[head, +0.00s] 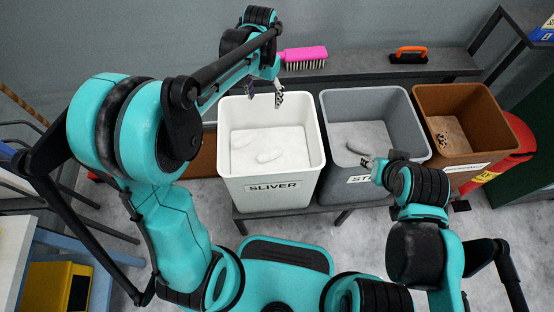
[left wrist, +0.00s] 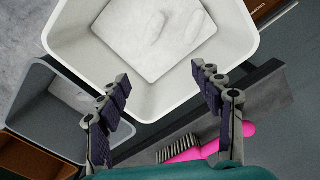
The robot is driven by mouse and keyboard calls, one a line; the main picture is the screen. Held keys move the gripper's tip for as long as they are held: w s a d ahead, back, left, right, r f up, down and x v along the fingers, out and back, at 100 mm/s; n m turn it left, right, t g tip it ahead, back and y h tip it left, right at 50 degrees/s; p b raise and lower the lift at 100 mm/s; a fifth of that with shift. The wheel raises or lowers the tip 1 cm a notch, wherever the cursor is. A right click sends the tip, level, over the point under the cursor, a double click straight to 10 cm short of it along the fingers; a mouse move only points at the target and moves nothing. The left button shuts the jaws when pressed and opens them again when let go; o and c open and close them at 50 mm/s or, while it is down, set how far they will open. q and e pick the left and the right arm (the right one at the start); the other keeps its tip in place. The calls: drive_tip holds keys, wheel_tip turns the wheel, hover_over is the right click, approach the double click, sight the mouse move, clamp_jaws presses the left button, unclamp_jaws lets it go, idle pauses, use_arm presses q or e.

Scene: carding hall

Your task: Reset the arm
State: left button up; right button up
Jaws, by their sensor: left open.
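My left gripper (head: 252,94) is open and empty above the back rim of the white bin (head: 273,188) labelled SLIVER. In the left wrist view my left gripper (left wrist: 161,78) has its two fingers spread wide, with the white bin (left wrist: 235,50) beneath them and nothing between them. My right gripper (head: 368,162) is over the front part of the grey bin (head: 352,190). Its fingers are mostly hidden behind its own wrist, so its opening does not show.
Pale pieces (head: 270,155) lie in the white bin. A brown bin (head: 452,98) stands right of the grey one. A pink brush (head: 305,55) and an orange-handled brush (head: 409,55) rest on the shelf (head: 350,66) behind. A red container (head: 518,140) stands at far right.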

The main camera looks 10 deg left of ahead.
idle(0.3)
use_arm(q)
drive_tip(key=s+a+r+n+t, duration=0.1)
drive_tip(key=s+t, duration=0.2)
drive_tip(key=s, duration=0.6)
drive_tip(key=s+a+r+n+t, duration=0.1)
drive_tip(key=s+t, duration=0.3)
drive_tip(key=s, duration=0.5)
drive_tip(key=shift+s+a+r+n, duration=0.25)
drive_tip(key=shift+a+r+n, duration=0.15)
drive_tip(key=shift+a+r, duration=0.3)
